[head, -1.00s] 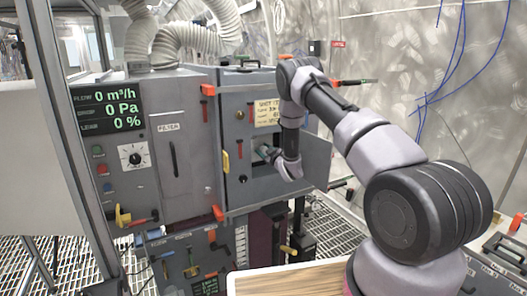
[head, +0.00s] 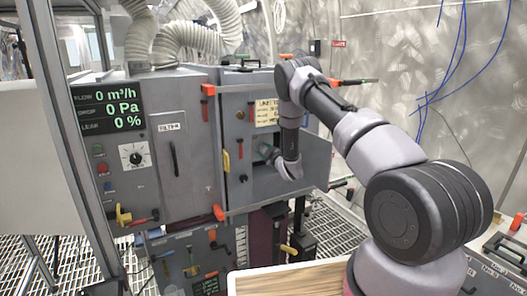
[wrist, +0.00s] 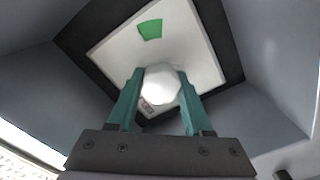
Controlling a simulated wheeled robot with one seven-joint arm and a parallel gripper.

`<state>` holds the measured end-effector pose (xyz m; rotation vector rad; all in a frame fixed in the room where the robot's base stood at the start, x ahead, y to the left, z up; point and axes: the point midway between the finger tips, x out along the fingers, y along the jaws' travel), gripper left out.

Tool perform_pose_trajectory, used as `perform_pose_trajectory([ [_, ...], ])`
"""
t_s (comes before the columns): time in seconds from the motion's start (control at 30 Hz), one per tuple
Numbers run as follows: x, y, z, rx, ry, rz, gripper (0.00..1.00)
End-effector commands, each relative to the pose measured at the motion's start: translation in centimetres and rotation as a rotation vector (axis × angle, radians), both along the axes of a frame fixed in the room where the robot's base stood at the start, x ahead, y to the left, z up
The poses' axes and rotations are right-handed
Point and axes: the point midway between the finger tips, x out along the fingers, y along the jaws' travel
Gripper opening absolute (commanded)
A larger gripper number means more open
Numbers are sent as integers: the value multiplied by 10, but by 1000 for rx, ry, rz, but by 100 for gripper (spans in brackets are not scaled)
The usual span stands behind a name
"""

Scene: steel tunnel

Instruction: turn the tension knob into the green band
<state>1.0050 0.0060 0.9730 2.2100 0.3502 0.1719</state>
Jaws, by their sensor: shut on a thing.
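The tension knob (wrist: 162,84) is a round white knob on a white square plate (wrist: 205,62) with a dark surround, inside a grey recess. A green band (wrist: 150,29) is printed on the plate above the knob in the wrist view. The teal fingers of my gripper (wrist: 160,92) are closed on the knob from both sides. Any pointer mark on the knob cannot be made out. In the head view my gripper (head: 266,152) reaches into the opening of the grey cabinet, and the knob is hidden there.
The grey cabinet (head: 183,190) carries a display (head: 108,108) reading zeros, a separate white dial (head: 134,157), and several handles and latches. An open panel (head: 318,160) stands right of the recess. The recess walls (wrist: 275,95) lie close around my gripper.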

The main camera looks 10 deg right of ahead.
Motion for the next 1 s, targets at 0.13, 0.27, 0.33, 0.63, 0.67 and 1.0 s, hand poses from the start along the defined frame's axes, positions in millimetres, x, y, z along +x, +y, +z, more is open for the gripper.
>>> perform_pose_trajectory([
  [0.13, -1, -1, -2, 1, 4, -1, 0],
  [0.27, -1, -1, -1, 1, 3, -2, 80],
  [0.33, 0, -1, -1, 1, 3, -2, 80],
  [0.63, -4, -2, -1, 2, 3, -2, 80],
  [0.67, -6, -3, -1, 2, 4, -3, 80],
  [1.0, -66, -23, -1, 3, 5, -3, 80],
])
